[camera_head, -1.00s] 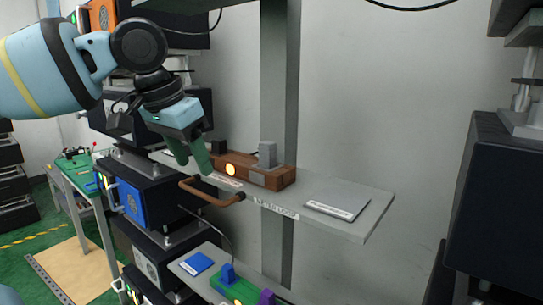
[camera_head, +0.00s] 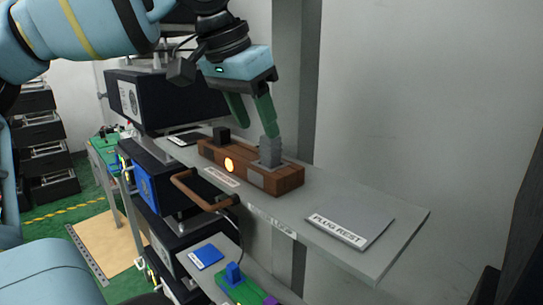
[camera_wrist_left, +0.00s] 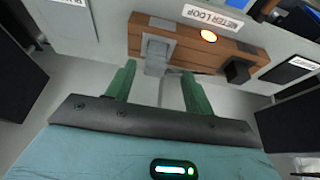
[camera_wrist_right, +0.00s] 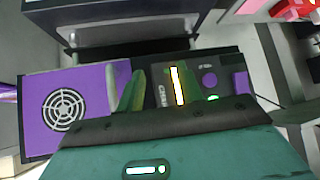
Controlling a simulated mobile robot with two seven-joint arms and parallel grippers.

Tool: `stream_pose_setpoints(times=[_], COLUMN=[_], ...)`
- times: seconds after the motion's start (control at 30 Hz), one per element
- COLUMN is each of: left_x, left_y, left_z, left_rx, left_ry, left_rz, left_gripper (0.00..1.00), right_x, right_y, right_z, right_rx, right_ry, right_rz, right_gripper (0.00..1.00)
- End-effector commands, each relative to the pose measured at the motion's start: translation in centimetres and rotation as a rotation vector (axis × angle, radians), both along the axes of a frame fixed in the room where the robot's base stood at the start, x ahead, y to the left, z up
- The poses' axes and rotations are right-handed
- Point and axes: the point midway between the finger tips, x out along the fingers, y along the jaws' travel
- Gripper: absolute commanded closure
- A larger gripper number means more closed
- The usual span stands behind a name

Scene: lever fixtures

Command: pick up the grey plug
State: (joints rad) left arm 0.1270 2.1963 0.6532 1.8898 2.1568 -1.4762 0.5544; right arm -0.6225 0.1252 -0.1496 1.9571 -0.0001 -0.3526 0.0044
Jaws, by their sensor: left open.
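The grey plug (camera_head: 270,150) stands upright on a brown wooden block (camera_head: 275,180) on the grey shelf. My left gripper (camera_head: 253,118) is open above the plug, one green fingertip close over its top in the head view. In the left wrist view the plug (camera_wrist_left: 156,58) lies ahead between the two open fingers (camera_wrist_left: 158,72); whether they touch it I cannot tell. My right gripper (camera_wrist_right: 160,75) shows only in its own wrist view, open and empty before a purple and black panel (camera_wrist_right: 85,105).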

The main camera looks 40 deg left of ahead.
Motion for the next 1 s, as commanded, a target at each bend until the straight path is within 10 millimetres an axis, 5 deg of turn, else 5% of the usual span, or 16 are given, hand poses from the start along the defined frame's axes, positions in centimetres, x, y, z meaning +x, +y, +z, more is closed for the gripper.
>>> stream_pose_setpoints(times=[0.53,0.83,1.0], left_x=[2.7,2.8,2.8], left_y=[-0.8,-0.8,-0.8], left_z=[-4.2,-4.6,-4.6], left_rx=[0.0,-0.001,-0.001], left_ry=[-0.001,-0.003,-0.003], left_rz=[0.0,0.001,0.001], left_gripper=[0.47,0.47,0.68], right_x=[0.9,0.8,0.8], right_y=[0.1,0.2,0.2], right_z=[0.8,0.7,0.6], right_rx=[0.003,0.006,0.006], right_ry=[-0.025,-0.021,-0.018], right_rz=[-0.001,-0.003,-0.004], right_gripper=[0.64,0.64,0.64])
